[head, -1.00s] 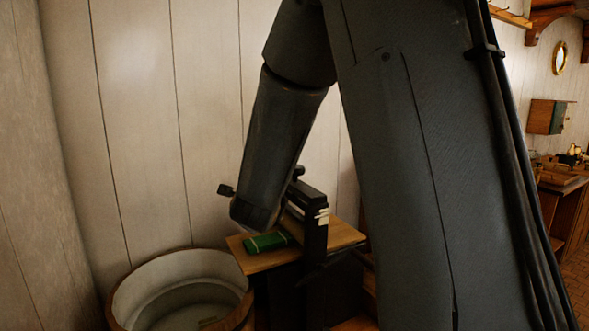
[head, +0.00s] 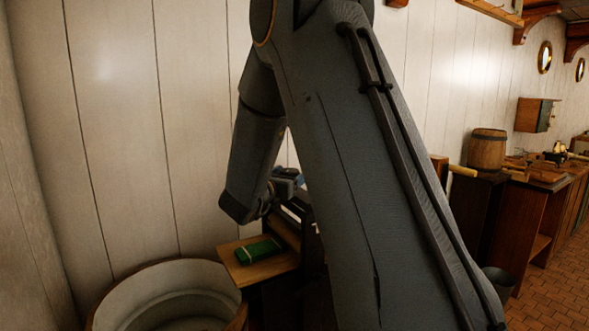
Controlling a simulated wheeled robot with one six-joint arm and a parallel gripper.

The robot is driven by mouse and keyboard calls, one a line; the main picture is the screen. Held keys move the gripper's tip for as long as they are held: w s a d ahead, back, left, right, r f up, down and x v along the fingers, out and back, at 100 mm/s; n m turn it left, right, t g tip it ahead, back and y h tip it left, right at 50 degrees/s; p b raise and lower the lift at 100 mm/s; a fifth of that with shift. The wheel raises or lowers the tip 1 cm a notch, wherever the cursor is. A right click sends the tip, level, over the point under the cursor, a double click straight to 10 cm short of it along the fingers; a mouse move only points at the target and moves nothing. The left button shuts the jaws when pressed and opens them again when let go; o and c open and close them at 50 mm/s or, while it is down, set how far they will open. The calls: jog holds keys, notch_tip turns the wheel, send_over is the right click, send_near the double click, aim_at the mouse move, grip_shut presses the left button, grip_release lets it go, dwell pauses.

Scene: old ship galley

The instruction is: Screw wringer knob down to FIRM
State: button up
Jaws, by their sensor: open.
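The wringer (head: 291,212) is a dark frame with pale roller edges, standing at the wooden board in the lower middle of the head view. My arm hides its right side, and I cannot make out its knob or any FIRM mark. A small blue-grey part that looks like my gripper (head: 287,179) shows between my arm links, at the wringer's top. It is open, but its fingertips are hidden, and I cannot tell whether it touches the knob.
A green block or packet (head: 259,249) lies on the wooden board (head: 236,270) left of the wringer. A round wooden tub (head: 125,294) stands at lower left. The plank wall (head: 150,130) is close behind. A barrel (head: 487,149) and a cluttered bench stand at right, with open brick floor (head: 548,262).

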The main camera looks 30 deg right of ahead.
jog(key=shift+p+x, duration=0.3)
jog(key=shift+x, duration=1)
jog(key=c, duration=1)
jog(key=shift+f, duration=0.1)
jog(key=shift+c, duration=0.2)
jog(key=shift+g+h+b, duration=0.3)
jog(key=shift+g+b, duration=0.1)
jog(key=shift+b, duration=0.3)
jog(key=m+g+b, duration=0.1)
jog(key=m+g+h+b, duration=0.1)
jog(key=b, duration=0.1)
jog(key=shift+s+d+f, duration=0.1)
jog(key=shift+s+f, duration=0.1)
jog(key=s+m+g+b, duration=0.1)
jog(key=m+g+b, duration=0.2)
jog(key=g+b, duration=0.2)
jog(key=s+m+g+b, duration=0.1)
jog(key=m+g+b, duration=0.2)
jog(key=g+b, duration=0.2)
jog(key=s+m+g+b, duration=0.1)
jog(key=m+g+b, duration=0.3)
jog(key=b, duration=0.6)
jog(key=shift+s+d+r+g, duration=0.1)
jog(key=shift+r+g, duration=0.1)
jog(key=shift+g, duration=0.6)
